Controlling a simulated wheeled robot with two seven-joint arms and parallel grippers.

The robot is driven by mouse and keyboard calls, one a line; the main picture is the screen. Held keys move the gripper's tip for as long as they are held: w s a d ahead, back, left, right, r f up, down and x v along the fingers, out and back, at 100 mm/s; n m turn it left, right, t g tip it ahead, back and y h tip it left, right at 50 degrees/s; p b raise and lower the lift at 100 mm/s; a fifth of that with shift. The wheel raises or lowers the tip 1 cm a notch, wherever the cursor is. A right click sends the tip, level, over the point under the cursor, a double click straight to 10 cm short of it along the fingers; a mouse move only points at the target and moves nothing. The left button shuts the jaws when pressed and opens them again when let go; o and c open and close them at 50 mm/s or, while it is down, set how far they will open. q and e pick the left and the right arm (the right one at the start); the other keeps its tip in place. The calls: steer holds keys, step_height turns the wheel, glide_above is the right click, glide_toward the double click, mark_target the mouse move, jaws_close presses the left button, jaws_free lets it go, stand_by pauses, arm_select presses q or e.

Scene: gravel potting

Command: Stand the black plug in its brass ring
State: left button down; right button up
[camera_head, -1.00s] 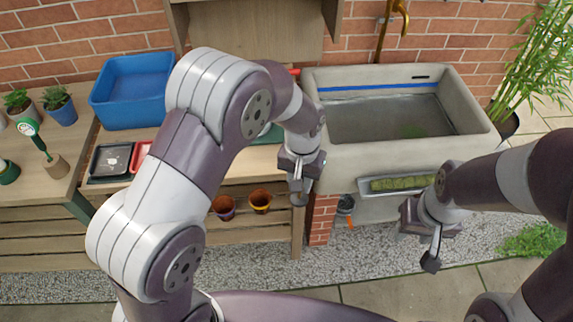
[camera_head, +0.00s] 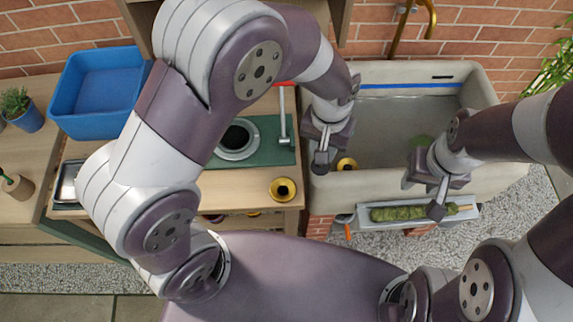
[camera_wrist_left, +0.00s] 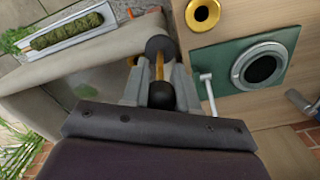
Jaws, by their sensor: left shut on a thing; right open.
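My left gripper (camera_head: 322,150) hangs over the sink's left rim. In the left wrist view its fingers (camera_wrist_left: 160,72) are shut on a dark round piece (camera_wrist_left: 160,44), which appears to be the black plug; fingers cover much of it. A brass ring (camera_head: 283,189) with a dark middle lies on the wooden bench by its front edge, left of the gripper; it also shows in the left wrist view (camera_wrist_left: 203,13). Another brass round piece (camera_head: 346,163) shows right of the left gripper, partly hidden. My right gripper (camera_head: 437,195) is open over the sink's front edge.
The grey sink (camera_head: 405,72) has a blue line inside. A green mat (camera_head: 270,152) with a round dark-centred fitting (camera_head: 237,155) lies on the bench. A tray with a moss roll (camera_head: 400,214) hangs at the sink's front. A blue tub (camera_head: 95,90) stands left.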

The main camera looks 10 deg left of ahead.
arm_select(q)
steer(key=s+a+f+p, duration=0.1)
steer(key=s+a+f, duration=0.2)
steer(key=a+f, duration=0.5)
steer(key=shift+s+a+f, duration=0.2)
steer(key=shift+f, duration=0.35)
steer(key=c, duration=0.9)
jaws_free()
steer(key=shift+f, duration=0.1)
steer(key=shift+o, duration=0.2)
step_height(320, 180, up, 12)
steer(key=s+a+r+n+t, duration=0.1)
steer(key=s+a+r+n, duration=0.1)
steer(key=a, duration=0.6)
steer(key=shift+s+a+r+t, duration=0.3)
steer(key=shift+s+a+r, duration=0.15)
steer(key=shift+s, duration=0.25)
